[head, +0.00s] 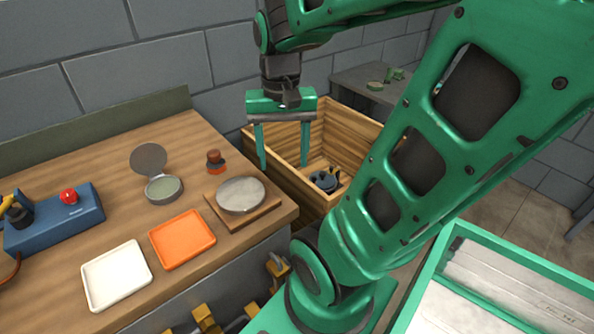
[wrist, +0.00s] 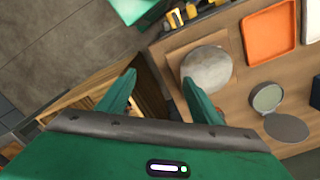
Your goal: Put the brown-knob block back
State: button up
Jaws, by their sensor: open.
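A small block with a brown knob (head: 215,160) stands on the wooden workbench, behind the round grey disc, in the head view. In the wrist view it is mostly hidden behind a finger of my gripper. The grey disc (head: 241,195) lies on a square wooden board (head: 213,207) near the bench's right edge; the disc also shows in the wrist view (wrist: 207,68). My gripper (head: 284,166) is open and empty. It hangs pointing down near the bench's right edge and the wooden crate (head: 358,130), to the right of the knob block.
An orange tray (head: 182,240), a white tray (head: 116,275), an open round tin (head: 164,189) and a blue box with a red button (head: 60,222) occupy the bench. The crate holds a dark object (head: 324,181). A green-rimmed bin (head: 510,262) stands at the lower right.

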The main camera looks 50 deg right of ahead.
jog(key=s+n, duration=0.1)
jog(key=s+f, duration=0.1)
jog(key=s, duration=0.1)
jog(key=s+f+n, duration=0.1)
jog(key=s, duration=0.1)
jog(key=shift+s+n, duration=0.15)
jog(key=shift+n, duration=0.15)
jog(key=shift+w+f, duration=0.3)
jog(key=shift+w, duration=0.35)
